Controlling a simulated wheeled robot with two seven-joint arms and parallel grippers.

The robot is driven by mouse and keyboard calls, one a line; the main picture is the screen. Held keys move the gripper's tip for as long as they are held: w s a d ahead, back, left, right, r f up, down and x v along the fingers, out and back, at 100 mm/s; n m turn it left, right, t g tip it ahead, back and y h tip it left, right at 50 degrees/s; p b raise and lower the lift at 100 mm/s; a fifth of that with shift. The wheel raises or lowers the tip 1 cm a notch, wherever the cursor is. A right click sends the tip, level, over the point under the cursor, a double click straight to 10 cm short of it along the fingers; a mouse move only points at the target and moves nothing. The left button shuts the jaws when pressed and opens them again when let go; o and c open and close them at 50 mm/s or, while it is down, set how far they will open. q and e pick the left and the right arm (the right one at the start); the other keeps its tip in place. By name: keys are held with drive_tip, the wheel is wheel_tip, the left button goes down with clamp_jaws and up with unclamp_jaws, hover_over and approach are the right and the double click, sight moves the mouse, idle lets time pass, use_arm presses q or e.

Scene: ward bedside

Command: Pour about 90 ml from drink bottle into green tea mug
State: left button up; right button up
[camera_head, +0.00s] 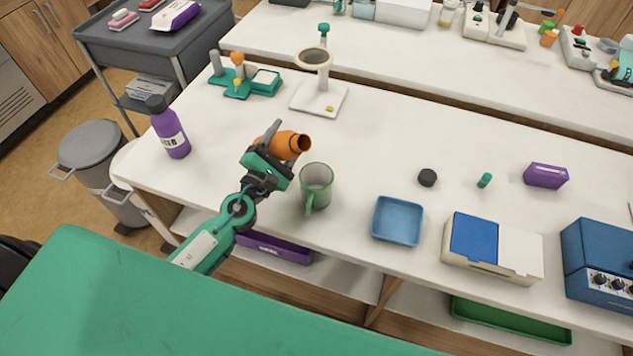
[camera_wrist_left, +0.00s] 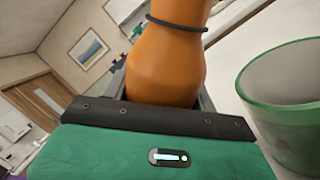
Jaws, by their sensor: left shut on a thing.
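The orange drink bottle (camera_head: 288,144) is held in my left gripper (camera_head: 274,152), whose jaws are shut on it. The bottle lies tilted nearly level above the table, its open mouth facing right. The green tea mug (camera_head: 316,184) stands upright on the table just right of and below the bottle mouth, handle toward the front. In the left wrist view the bottle (camera_wrist_left: 165,60) fills the middle and the mug (camera_wrist_left: 285,105) is close on the right. No stream of liquid shows, and the mug's contents cannot be made out. My right gripper is not in view.
A purple bottle (camera_head: 168,128) stands at the table's left. A blue tray (camera_head: 397,221), a black cap (camera_head: 427,178) and a small teal item (camera_head: 485,180) lie to the right. A white stand (camera_head: 318,98) is behind. The table between mug and cap is clear.

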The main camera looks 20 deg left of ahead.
use_arm(q)
wheel_tip(320, 180, down, 3)
drive_tip(key=m+b, duration=0.1)
drive_tip(key=b, duration=0.2)
drive_tip(key=shift+w+a+f, duration=0.1)
drive_tip(key=shift+a, duration=0.05)
drive_tip(key=shift+a+r+m+h, duration=0.15)
drive_tip(key=shift+r+m+h, duration=0.2)
drive_tip(key=shift+m, duration=0.45)
drive_tip(key=shift+a+r+m+h, duration=0.1)
drive_tip(key=shift+r+m+h, duration=0.3)
drive_tip(key=shift+m, duration=0.3)
drive_tip(key=shift+r+m, duration=0.5)
drive_tip(key=shift+m, duration=0.2)
drive_tip(key=shift+r+m+h, duration=0.35)
drive_tip(key=shift+m, duration=0.05)
drive_tip(key=shift+d+r+m+p, duration=0.3)
drive_tip(key=shift+d+m+p, duration=0.1)
drive_tip(key=shift+m, duration=0.2)
drive_tip(key=shift+r+m+h, duration=0.15)
drive_tip(key=shift+m+h, duration=0.15)
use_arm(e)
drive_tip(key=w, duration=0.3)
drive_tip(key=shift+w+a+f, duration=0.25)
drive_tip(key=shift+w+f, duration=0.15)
